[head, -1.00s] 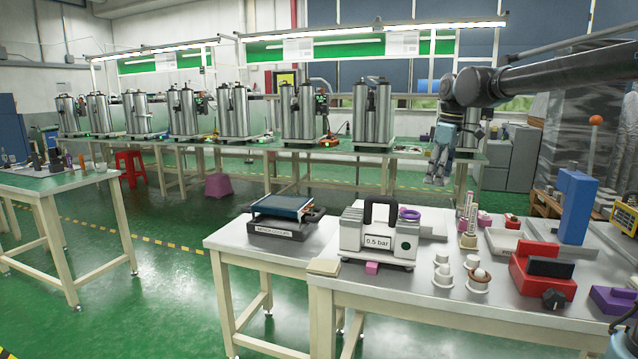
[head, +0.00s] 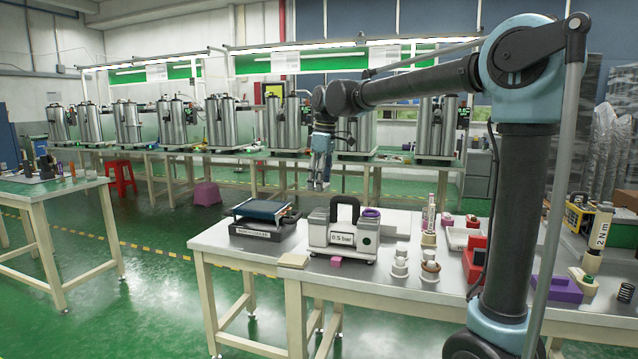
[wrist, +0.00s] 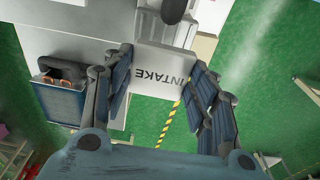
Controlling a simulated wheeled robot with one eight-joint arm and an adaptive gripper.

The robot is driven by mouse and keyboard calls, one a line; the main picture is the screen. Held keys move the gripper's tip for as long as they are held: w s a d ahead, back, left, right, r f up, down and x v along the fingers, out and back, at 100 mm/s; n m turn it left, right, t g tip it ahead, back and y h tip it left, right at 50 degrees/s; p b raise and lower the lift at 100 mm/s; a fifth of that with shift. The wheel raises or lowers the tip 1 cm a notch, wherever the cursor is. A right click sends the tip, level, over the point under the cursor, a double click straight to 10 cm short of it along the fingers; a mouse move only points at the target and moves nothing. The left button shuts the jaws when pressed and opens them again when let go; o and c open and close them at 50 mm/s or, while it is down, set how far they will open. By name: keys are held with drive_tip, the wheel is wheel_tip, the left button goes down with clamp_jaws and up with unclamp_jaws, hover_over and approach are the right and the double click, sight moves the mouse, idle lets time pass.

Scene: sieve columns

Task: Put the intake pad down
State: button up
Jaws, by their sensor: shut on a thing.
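My gripper (head: 318,184) hangs fingers down in the air, beyond the front tables and in front of the rear bench. In the wrist view its two dark fingers (wrist: 165,95) stand on either side of a pale grey plate lettered INTAKE, the intake pad (wrist: 160,78), and are shut on it. The lettering appears upside down. The pad's far edge meets a grey shape with a dark oval, and I cannot tell whether they are joined. In the head view the pad is too small to make out at the fingertips.
A blue-topped tray (head: 262,210) and a grey 0.5 bar device (head: 343,236) stand on the front tables. Several steel columns (head: 284,124) line the rear bench.

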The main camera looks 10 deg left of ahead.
sight(318, 212)
drive_tip(key=shift+f, duration=0.1)
idle(0.3)
drive_tip(key=shift+f, duration=3.3)
drive_tip(key=shift+f, duration=0.5)
drive_tip(key=o, duration=0.8)
drive_tip(key=shift+r, duration=0.1)
